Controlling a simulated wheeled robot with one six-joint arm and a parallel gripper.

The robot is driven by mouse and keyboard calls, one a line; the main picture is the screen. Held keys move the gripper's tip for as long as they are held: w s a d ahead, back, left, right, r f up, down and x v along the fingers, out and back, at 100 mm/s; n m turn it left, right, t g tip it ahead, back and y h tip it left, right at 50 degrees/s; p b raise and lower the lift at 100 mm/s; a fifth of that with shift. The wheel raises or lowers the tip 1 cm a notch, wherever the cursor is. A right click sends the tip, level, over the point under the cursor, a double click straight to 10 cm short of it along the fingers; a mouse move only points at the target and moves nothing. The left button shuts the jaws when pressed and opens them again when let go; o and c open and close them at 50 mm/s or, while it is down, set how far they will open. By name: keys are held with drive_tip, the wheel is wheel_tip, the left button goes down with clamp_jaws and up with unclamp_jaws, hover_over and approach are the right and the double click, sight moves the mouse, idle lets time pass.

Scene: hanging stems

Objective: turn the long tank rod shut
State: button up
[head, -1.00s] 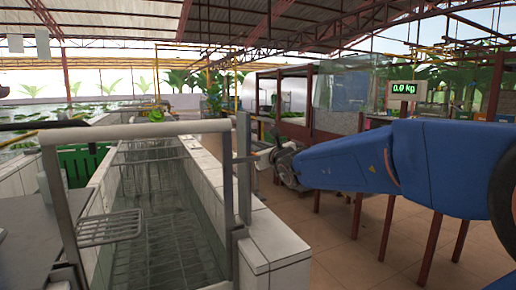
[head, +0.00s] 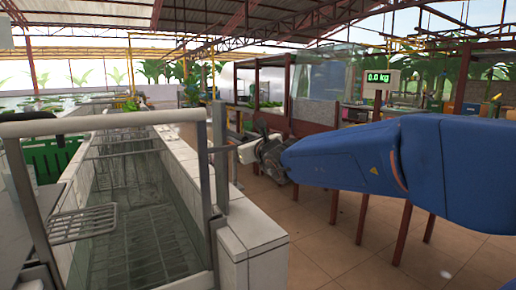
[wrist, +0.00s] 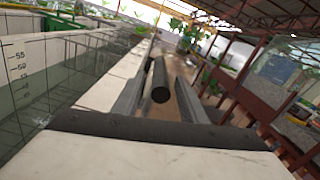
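A short grey bar (head: 222,149) shows beside the frame's right post, towards my gripper (head: 240,151). In the wrist view a dark round rod end (wrist: 160,82) points towards me, between the two grey fingers of my gripper (wrist: 160,95). The fingers stand apart with narrow gaps beside it, and I see no clear contact. I cannot tell how this dark rod joins the pale one.
A white tiled ledge (head: 240,221) runs along the tank's right side, close below my gripper. A wire shelf (head: 84,223) hangs inside the frame at left. Tiled floor (head: 310,250) lies open at right, among brown posts.

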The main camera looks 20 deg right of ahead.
drive_tip(key=s+d, duration=0.1)
drive_tip(key=s, duration=1.1)
drive_tip(key=shift+s+d, duration=0.15)
drive_tip(key=shift+d, duration=0.15)
drive_tip(key=shift+s, duration=0.1)
